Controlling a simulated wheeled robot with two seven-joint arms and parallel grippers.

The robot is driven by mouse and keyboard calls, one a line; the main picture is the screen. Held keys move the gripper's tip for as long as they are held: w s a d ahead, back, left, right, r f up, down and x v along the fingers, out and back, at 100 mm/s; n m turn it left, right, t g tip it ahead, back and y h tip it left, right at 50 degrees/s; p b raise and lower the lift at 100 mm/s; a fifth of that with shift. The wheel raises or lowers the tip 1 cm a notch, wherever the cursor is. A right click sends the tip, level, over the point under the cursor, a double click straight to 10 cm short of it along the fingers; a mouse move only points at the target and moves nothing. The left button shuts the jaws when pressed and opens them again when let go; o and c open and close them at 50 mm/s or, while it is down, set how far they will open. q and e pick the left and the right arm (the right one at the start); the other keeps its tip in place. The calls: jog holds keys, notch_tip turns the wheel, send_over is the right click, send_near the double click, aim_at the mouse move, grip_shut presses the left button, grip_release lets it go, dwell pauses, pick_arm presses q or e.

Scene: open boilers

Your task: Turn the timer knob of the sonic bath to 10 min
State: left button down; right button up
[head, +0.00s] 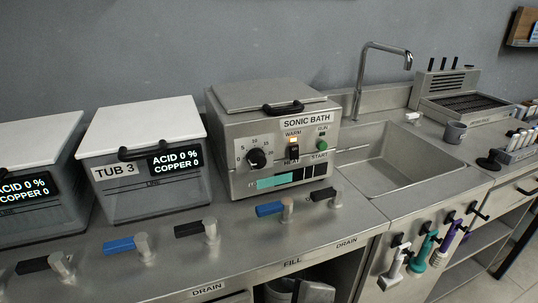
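The sonic bath (268,125) is a steel box on the counter, with its flat lid (265,92) down. Its black timer knob (256,158) is on the left of the front panel, with a numbered scale around it. The knob's pointer is too small to read for certain. To its right are a lit WARM lamp (293,140), a HEAT switch (292,152) and a green button (322,145) between the RUN and START labels. A strip (280,181) below shows teal at its left end. Neither of my grippers is in view.
Tub 3 (150,190) stands left of the bath, with another tub (35,205) beyond it. Blue and black valve handles (119,245) line the counter front. A sink (390,165) with a tall faucet (375,50) is at the right. The space before the knob is clear.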

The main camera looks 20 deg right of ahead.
aim_at(260, 161)
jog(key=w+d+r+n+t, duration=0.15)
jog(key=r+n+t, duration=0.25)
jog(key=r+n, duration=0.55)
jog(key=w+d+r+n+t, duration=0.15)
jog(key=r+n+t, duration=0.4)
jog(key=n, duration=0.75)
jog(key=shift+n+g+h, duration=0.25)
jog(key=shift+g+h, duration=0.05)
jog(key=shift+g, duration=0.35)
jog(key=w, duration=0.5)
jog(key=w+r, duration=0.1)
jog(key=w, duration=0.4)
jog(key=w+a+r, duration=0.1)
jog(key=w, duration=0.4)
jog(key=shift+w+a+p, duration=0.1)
jog(key=shift+p, duration=0.25)
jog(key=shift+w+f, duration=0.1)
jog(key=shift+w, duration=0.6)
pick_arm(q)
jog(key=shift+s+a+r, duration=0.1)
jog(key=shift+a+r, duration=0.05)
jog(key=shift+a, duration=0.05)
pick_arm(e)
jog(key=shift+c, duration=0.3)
